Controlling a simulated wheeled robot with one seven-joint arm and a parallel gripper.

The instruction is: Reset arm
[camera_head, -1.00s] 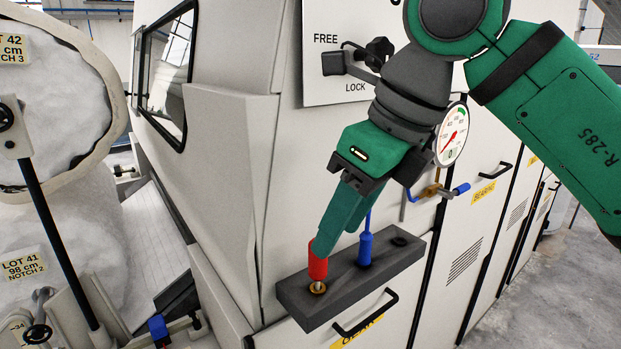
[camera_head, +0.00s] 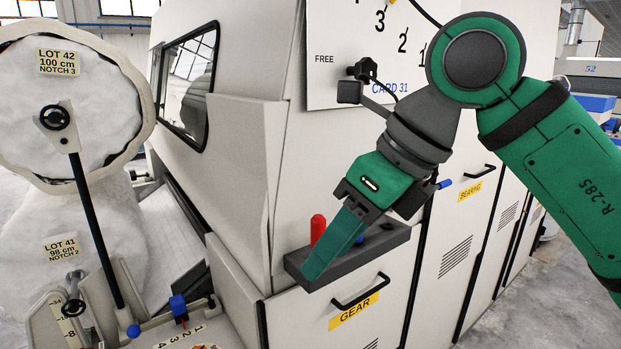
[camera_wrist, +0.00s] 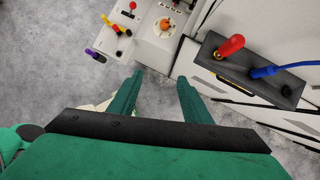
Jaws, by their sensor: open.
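My gripper (camera_head: 336,243) is a green parallel jaw. In the head view it points down and left, in front of the dark grey block (camera_head: 388,243) on the machine's side. In the wrist view my two fingers (camera_wrist: 160,84) are spread apart with only floor between them. The red plug (camera_head: 318,228) stands in the block, and it also shows in the wrist view (camera_wrist: 231,45), apart from my fingers. The blue plug (camera_wrist: 264,72) with its blue cord sits beside it. In the head view my gripper mostly hides the blue plug.
A panel marked FREE with a black lever (camera_head: 362,72) is above. A GEAR drawer handle (camera_head: 361,292) sticks out below the block. Large white rolls (camera_head: 85,90) with lot labels stand at left. The grey floor (camera_head: 545,300) at right is clear.

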